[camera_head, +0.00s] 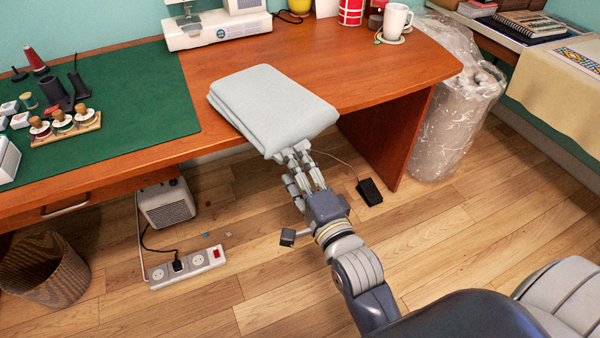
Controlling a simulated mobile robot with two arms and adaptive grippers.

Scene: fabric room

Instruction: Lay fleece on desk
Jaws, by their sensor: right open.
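The fleece (270,103) is a pale grey-blue folded stack. It lies on the wooden desk (350,85), to the right of the green mat, with its near corner reaching past the desk's front edge. My right gripper (302,167) is just below that near corner, at the desk's front edge. Its fingers are open and point up toward the fleece. I cannot tell whether the fingertips touch the fleece. My left gripper is not in view.
A green cutting mat (130,110) with spools and small tools covers the desk's left part. A white sewing machine (215,30) stands at the back, and a white mug (396,20) is at the back right. A plastic-wrapped roll (450,115) stands right of the desk.

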